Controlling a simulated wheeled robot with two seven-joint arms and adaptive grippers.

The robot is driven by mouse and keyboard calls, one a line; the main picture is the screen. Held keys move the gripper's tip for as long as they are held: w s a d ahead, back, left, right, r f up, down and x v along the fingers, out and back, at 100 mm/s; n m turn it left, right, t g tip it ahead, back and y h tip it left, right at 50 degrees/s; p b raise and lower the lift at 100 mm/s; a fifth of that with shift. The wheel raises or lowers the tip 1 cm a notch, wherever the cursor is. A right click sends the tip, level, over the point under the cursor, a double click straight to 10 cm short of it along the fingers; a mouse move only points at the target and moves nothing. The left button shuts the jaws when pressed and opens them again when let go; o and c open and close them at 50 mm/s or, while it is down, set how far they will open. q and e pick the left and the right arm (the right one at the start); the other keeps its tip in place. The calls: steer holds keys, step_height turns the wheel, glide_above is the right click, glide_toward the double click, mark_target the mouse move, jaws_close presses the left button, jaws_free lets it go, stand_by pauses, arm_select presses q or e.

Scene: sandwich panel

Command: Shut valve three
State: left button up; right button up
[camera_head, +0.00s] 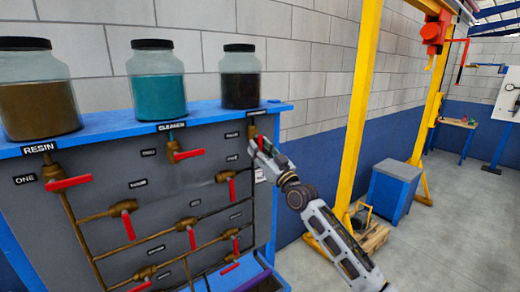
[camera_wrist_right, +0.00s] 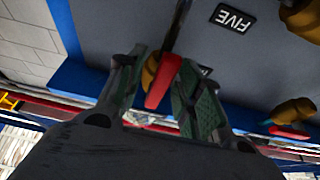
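Several brass valves with red handles are on the grey panel (camera_head: 95,185). My right gripper (camera_head: 257,148) is at the upper right valve (camera_head: 251,130), below the dark jar (camera_head: 240,78). That valve's number tag is too small to read. In the right wrist view my gripper (camera_wrist_right: 162,100) is open, with a red handle (camera_wrist_right: 163,80) between its two fingers. Gaps show on both sides of the handle. A tag reading FIVE (camera_wrist_right: 232,18) shows upside down beside the pipe there. My left gripper is not in view.
Jars of brown (camera_head: 38,100) and teal (camera_head: 157,85) stand on the blue shelf (camera_head: 100,125). Another valve (camera_head: 228,178) sits just below and left of my gripper. A yellow frame post (camera_head: 358,110) and blue cabinet (camera_head: 395,190) stand to the right.

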steer(key=shift+c, duration=0.4)
jaws_close()
